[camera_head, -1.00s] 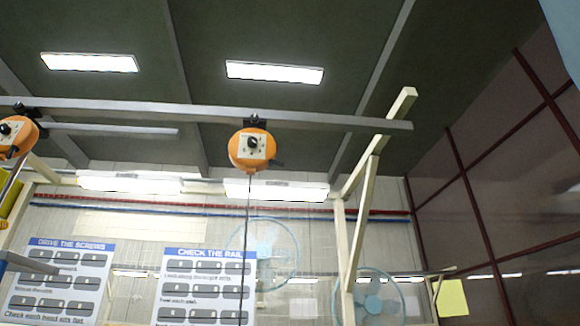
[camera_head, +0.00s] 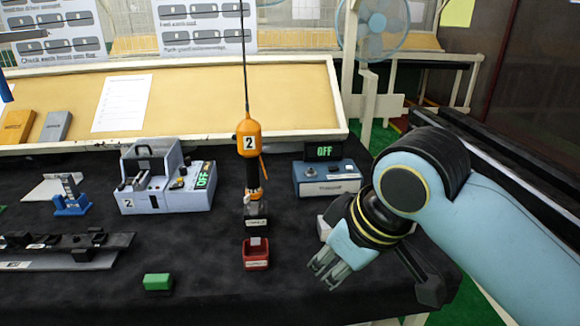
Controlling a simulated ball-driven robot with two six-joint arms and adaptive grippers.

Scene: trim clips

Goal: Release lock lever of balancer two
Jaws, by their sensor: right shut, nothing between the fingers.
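The overhead balancers and any lock lever on them are out of view now. An orange and black tool marked 2 (camera_head: 248,150) hangs upright on a dark cord (camera_head: 243,60) that runs up out of the picture. Its lower end is just above a small dark block near a red cup (camera_head: 256,254); I cannot tell if they touch. My right gripper (camera_head: 328,275) is shut and empty, low over the black table, right of the red cup and apart from the tool. My left gripper is not in view.
A black-covered table (camera_head: 215,285) holds a grey fixture marked 2 (camera_head: 165,185), a blue-grey box with an OFF display (camera_head: 328,178), a green block (camera_head: 157,282) and dark rails (camera_head: 65,245). A fan (camera_head: 380,25) stands at the back.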

